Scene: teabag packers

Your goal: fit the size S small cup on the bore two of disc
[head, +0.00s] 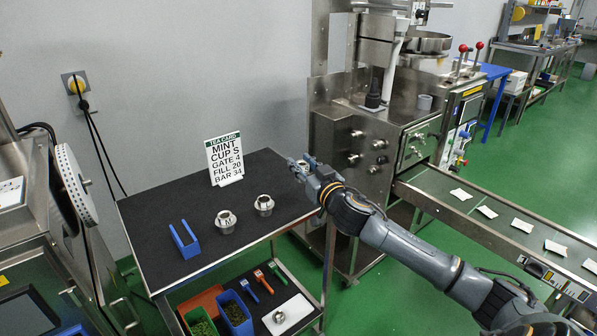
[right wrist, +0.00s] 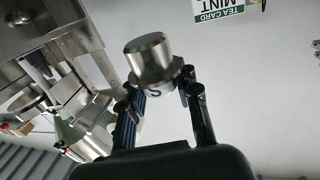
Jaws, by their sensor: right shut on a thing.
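In the head view the gripper is above the right end of the black table top, and the cup is too small to make out clearly. A disc with bores cannot be told for certain; a round metal part (head: 428,42) sits atop the steel machine. My left gripper is not in view.
The black-topped table (head: 165,208) bears a cup marked M (head: 226,221), another metal cup (head: 264,205), a blue holder (head: 185,240) and a tea card (head: 224,158) reading MINT, CUP S. The steel machine (head: 345,125) and a conveyor (head: 470,205) with white packets stand right.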

